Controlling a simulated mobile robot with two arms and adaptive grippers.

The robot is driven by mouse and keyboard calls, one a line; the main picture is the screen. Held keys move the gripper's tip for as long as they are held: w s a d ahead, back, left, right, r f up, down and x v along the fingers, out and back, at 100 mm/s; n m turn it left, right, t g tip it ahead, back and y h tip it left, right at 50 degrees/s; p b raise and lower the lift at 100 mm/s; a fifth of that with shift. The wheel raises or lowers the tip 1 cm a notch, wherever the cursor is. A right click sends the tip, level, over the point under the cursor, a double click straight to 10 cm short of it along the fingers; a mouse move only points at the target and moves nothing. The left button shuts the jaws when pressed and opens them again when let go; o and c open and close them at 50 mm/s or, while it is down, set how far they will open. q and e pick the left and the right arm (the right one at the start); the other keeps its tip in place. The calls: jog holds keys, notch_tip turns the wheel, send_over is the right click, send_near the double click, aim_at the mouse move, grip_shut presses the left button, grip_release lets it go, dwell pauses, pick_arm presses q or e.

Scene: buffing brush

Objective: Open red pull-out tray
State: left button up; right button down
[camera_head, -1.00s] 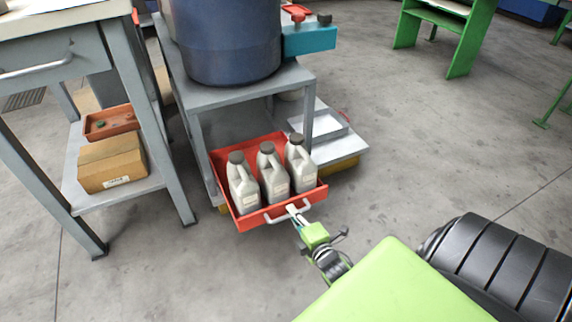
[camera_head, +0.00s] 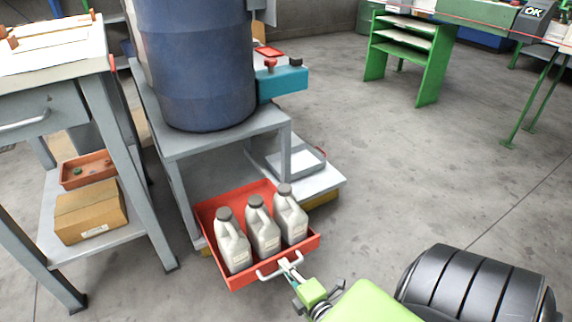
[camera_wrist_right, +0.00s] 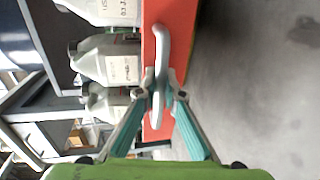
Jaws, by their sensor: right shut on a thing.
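The red pull-out tray (camera_head: 240,278) stands out from under the grey stand, with three grey jugs (camera_head: 263,228) with dark caps in it. Its pale bar handle (camera_head: 268,274) is on the front face. My right gripper (camera_head: 291,268) is shut on that handle. In the right wrist view the handle (camera_wrist_right: 161,45) runs up between the two teal fingers (camera_wrist_right: 163,98), against the red front (camera_wrist_right: 182,40). My left gripper is not in view.
A blue drum (camera_head: 195,65) stands on the grey stand (camera_head: 222,135). A workbench with a cardboard box (camera_head: 90,211) on its lower shelf is at the left. A low platform (camera_head: 308,180) is right of the tray. The floor (camera_head: 430,180) at right is clear.

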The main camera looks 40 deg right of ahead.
jog(key=c, duration=2.4)
grip_release()
jog(key=shift+s, duration=0.1)
jog(key=v, duration=1.2)
